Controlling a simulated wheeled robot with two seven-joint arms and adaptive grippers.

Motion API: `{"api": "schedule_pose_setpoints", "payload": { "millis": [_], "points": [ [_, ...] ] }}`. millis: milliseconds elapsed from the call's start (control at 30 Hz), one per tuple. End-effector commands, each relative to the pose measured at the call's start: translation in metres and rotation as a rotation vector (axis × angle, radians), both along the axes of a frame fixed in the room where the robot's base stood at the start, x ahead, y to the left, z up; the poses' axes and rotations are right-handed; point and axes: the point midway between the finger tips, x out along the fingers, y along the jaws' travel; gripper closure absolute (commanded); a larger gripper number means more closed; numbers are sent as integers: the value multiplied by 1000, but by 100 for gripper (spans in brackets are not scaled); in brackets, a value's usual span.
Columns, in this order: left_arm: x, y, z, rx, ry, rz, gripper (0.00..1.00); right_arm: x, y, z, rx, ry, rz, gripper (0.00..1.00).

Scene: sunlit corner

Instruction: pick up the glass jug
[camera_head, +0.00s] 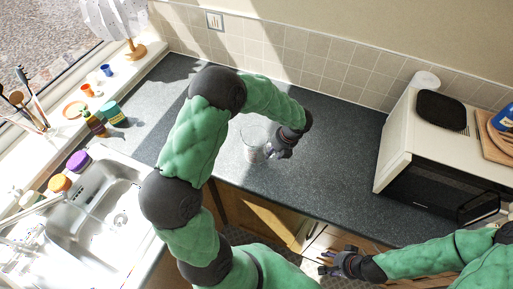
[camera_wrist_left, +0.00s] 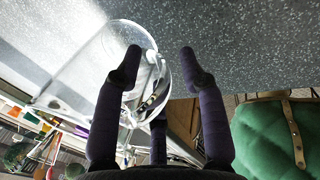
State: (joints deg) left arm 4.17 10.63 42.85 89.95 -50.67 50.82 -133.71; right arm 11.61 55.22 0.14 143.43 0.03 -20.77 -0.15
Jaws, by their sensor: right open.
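The clear glass jug (camera_head: 251,142) stands on the dark speckled worktop in the head view. My left gripper (camera_head: 279,149) is at its right side, close to it. In the left wrist view the jug (camera_wrist_left: 88,72) lies to the left, and part of it shows between the fingers. Whether that finger touches the glass cannot be told. My right gripper (camera_head: 330,263) is open and empty, low in the head view, away from the jug.
A sink (camera_head: 118,215) is at the left, with jars and cups along the windowsill. A microwave (camera_head: 437,170) stands at the right with a black object (camera_head: 441,110) on top. A wooden lamp (camera_head: 134,50) is at the back left. The worktop (camera_head: 335,165) right of the jug is clear.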

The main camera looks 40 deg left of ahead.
Motion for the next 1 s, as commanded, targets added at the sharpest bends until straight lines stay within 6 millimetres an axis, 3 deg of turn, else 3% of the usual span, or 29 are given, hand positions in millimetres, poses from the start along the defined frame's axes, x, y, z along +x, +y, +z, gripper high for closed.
{"api": "schedule_pose_setpoints", "payload": {
  "millis": [33,100,633,867,1000],
  "points": [
    [0,0,0,0,0,0,80,0,0,0,0,0,0,49],
    [0,0,0,0,0,0,100,0,0,0,0,0,0,49],
    [1,0,8,2,-3,1,100,0,0,1,0,0,0,49],
    [0,-1,37,1,-4,-1,100,0,0,7,0,0,0,49],
    [-14,-19,64,0,-6,-3,100,0,0,11,0,0,0,49]
  ]
}}
